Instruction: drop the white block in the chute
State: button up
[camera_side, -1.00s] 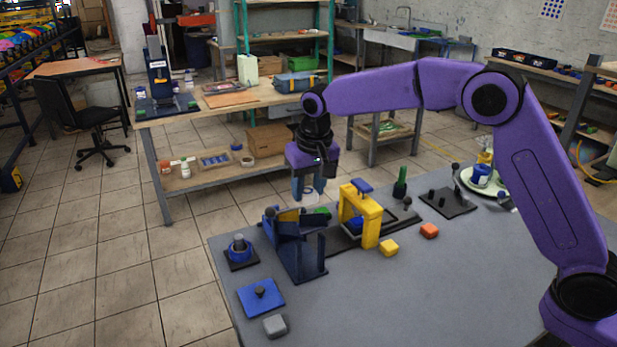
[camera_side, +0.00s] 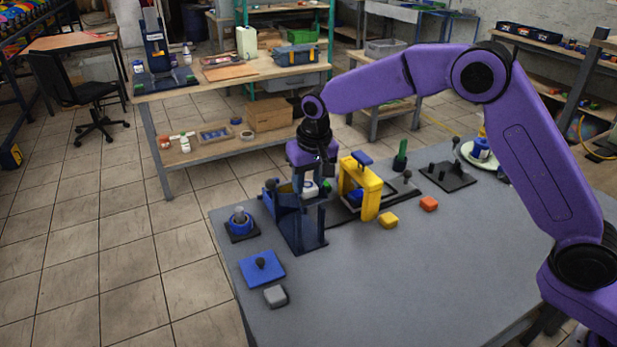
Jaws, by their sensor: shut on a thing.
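My gripper (camera_side: 311,185) points down at the back of the dark blue chute (camera_side: 304,232), on the left part of the grey table. It is shut on the white block (camera_side: 310,190), which shows between the fingers just behind the chute's upper edge. The chute's walls hide part of the fingers. I cannot tell whether the block is inside the chute's opening or behind it.
A yellow frame (camera_side: 371,198) stands close to the right of my gripper. The table's front is clear.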

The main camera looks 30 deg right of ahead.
jog(key=o, duration=1)
jog(key=shift+o, duration=0.2)
jog(key=s+r, duration=0.1)
jog(key=r, duration=0.7)
jog(key=s+r, duration=0.2)
jog(key=r, duration=0.7)
jog(key=shift+s, duration=0.25)
jog(key=s+d+f+n, duration=0.4)
jog(key=s+d, duration=0.2)
jog(key=s, duration=0.6)
jog(key=s+d+f+n+g, duration=0.1)
jog(key=s+d+f+n, duration=0.3)
jog(key=s, duration=0.9)
jog(key=s+d+f+n+g, duration=0.1)
jog(key=s+d+f+n, duration=0.3)
jog(key=s+d, duration=0.5)
jog(key=s, duration=0.3)
jog(key=shift+s+n, duration=0.25)
jog(key=shift+n, duration=0.05)
